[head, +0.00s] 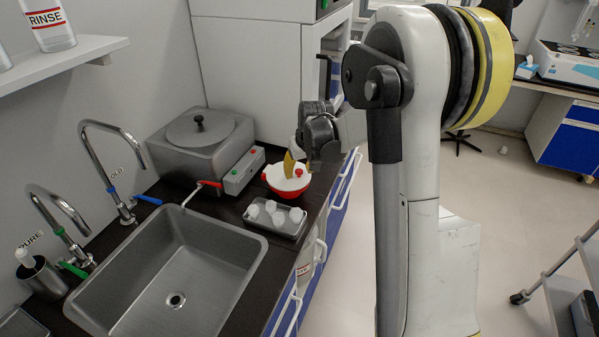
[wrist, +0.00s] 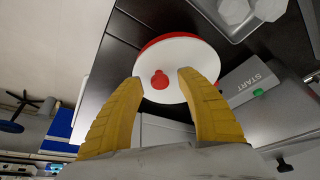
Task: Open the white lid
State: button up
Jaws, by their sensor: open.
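The white lid (head: 278,180) sits on a red bowl (head: 286,194) on the dark counter, with a red knob (head: 299,172) on top. In the wrist view the round white lid (wrist: 188,62) lies ahead of the fingers, its red knob (wrist: 159,80) between them and slightly beyond the tips. My gripper (wrist: 159,76) has two yellow fingers spread apart, with nothing held. In the head view my gripper (head: 292,170) is at the lid, partly hiding it. I cannot tell whether a fingertip touches the lid.
A grey tray (head: 268,227) with several white pieces stands in front of the bowl. A grey box-shaped distiller (head: 222,152) with a START control box (head: 243,172) is to the left. A metal sink (head: 150,290) lies at front left.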

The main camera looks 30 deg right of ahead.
grip_shut()
